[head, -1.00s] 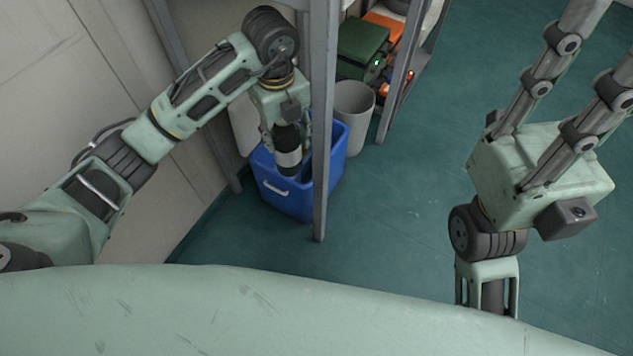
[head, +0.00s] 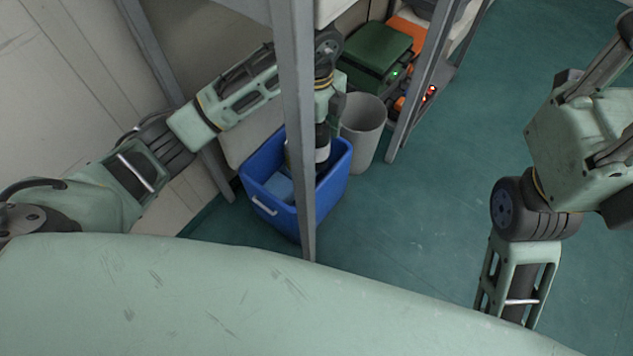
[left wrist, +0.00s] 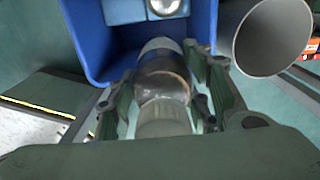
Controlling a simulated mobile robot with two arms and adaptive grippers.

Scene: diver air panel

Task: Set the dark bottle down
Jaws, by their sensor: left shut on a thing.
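The dark bottle (head: 322,143) with a pale label is in my left gripper (head: 323,128), partly behind a grey post. It hangs upright at the back part of the blue bin (head: 270,220), its lower end at about rim height or below. In the left wrist view the bottle (left wrist: 162,85) lies between the two fingers of the left gripper (left wrist: 165,95), which is shut on it, with the blue bin (left wrist: 92,40) beyond. Whether the bottle touches the bin floor is hidden. My right gripper (head: 590,140) is at the right edge, its fingertips cut off.
A grey post (head: 297,120) stands in front of the blue bin. A grey waste bin (head: 363,130) stands close behind it on the right. A green case (head: 377,55) with a lit light sits farther back. A light blue thing (head: 278,184) lies in the blue bin. Floor on the right is clear.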

